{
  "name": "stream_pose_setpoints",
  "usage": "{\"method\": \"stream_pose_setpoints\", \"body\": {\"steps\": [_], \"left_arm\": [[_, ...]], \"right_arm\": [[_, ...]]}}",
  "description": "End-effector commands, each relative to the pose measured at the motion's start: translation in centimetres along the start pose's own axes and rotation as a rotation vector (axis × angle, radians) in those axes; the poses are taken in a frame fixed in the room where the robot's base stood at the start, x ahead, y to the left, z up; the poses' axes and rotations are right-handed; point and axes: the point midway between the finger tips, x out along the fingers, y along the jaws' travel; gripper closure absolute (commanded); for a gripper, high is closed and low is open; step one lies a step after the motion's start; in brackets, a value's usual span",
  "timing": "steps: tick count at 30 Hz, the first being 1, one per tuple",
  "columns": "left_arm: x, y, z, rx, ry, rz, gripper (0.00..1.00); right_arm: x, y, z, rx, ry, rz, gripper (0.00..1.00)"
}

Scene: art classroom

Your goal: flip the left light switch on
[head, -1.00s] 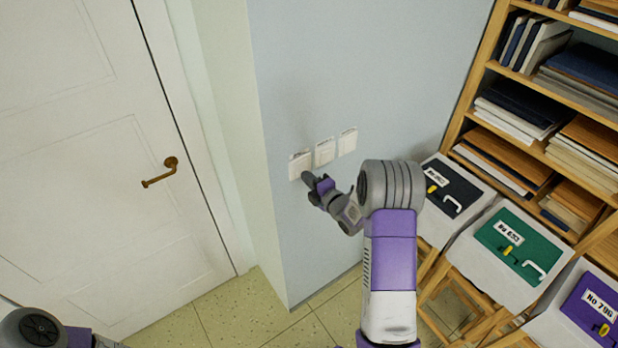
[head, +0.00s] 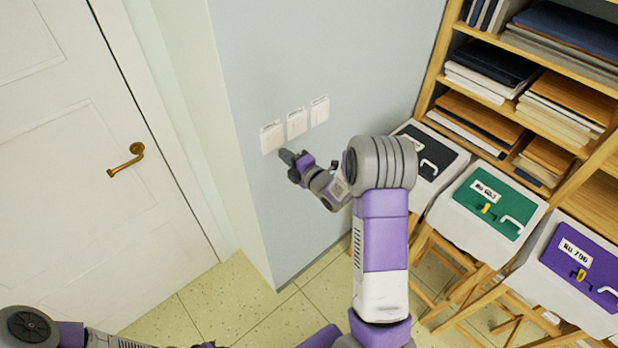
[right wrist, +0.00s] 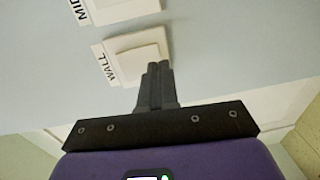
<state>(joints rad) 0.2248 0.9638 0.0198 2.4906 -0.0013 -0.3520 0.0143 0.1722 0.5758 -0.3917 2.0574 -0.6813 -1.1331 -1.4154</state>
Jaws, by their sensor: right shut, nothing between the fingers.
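Three white light switches are in a row on the pale blue wall: the left switch (head: 272,137), the middle switch (head: 297,123) and the right switch (head: 319,110). My right gripper (head: 287,157) is shut and empty at the lower right corner of the left switch. In the right wrist view its fingertips (right wrist: 157,68) overlap the near edge of a switch labelled WALL (right wrist: 133,50). I cannot tell whether they touch it. The rocker's tilt is too small to read. My left arm shows at the bottom left; its gripper is out of view.
A white door (head: 70,150) with a brass handle (head: 127,160) is left of the wall corner. A wooden shelf (head: 432,75) with books and boards stands right. Several draped stools with labelled cases, one green (head: 497,205), stand below it. The tiled floor before the corner is clear.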

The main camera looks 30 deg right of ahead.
Motion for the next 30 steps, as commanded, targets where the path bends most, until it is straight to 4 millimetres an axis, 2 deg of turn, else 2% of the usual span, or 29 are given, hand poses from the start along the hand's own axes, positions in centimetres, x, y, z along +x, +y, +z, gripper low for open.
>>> {"method": "stream_pose_setpoints", "body": {"steps": [2, 9, 15, 21, 30], "left_arm": [[1.6, -0.6, 0.0, 0.000, -0.001, 0.000, 0.57], [2.5, -0.9, -0.1, 0.000, -0.001, 0.000, 0.57], [3.1, -1.2, -0.1, 0.000, 0.000, 0.000, 0.57], [3.2, -1.2, -0.1, 0.000, -0.001, 0.000, 0.57], [3.2, -1.2, -0.1, 0.000, -0.001, 0.000, 0.57]], "right_arm": [[-0.8, -0.9, -0.2, -0.001, 0.006, 0.001, 1.00], [-6.5, -1.8, -0.1, 0.001, 0.003, -0.002, 1.00], [-9.5, -2.3, -0.1, 0.001, 0.004, -0.002, 1.00], [-10.5, -2.4, -0.2, 0.000, 0.006, -0.002, 1.00], [-10.5, -2.4, -0.2, 0.000, 0.007, -0.001, 1.00]]}}
